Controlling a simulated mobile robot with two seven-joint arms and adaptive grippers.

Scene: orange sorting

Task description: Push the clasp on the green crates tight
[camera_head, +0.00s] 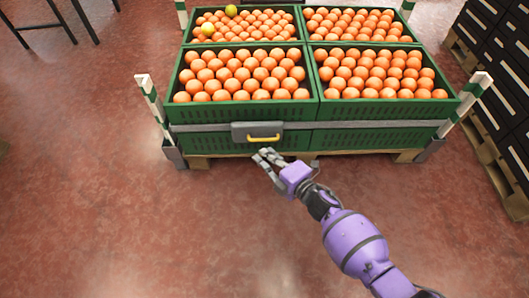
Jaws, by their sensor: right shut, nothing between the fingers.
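Green crates (190,141) full of oranges stand together on a wooden pallet at the top middle. A grey strap or bar runs across their front. A grey clasp (242,130) with a yellow handle (263,139) sits on that bar, left of the middle. My right gripper (267,155) is shut and empty just below the yellow handle, in front of the crates' lower edge. I cannot tell whether it touches the clasp. My left gripper is not in view.
Green-and-white corner posts (148,88) stand at the pallet's corners. Dark stacked crates (505,75) stand on pallets at the right. Dark metal legs show at the top left. The red floor (110,220) is clear in front.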

